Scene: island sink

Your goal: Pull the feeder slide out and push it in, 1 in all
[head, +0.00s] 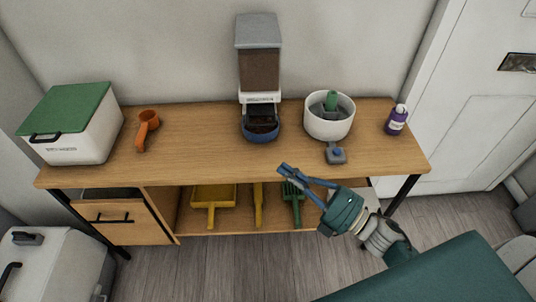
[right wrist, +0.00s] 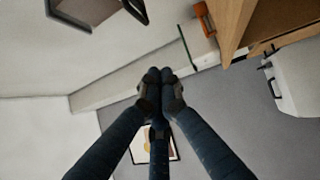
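The feeder (head: 259,70) stands upright at the back middle of the wooden bench, with a grey lid and brown food inside. Its white lower part (head: 261,98) carries dark lettering. A blue bowl (head: 261,137) with dark contents sits at its foot. I cannot make out the slide as a separate part. My right gripper (head: 285,169) is in front of the bench, right of and nearer than the feeder, and apart from it. Its dark blue fingers come together at the tips, also in the right wrist view (right wrist: 159,74), with nothing between them. My left gripper is not in view.
A white bin with a green lid (head: 72,125) and an orange scoop (head: 147,128) stand left. A white pot (head: 329,118), a small grey item (head: 336,155) and a purple bottle (head: 396,121) stand right. Yellow and green tools lie below. The benchtop before the feeder is clear.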

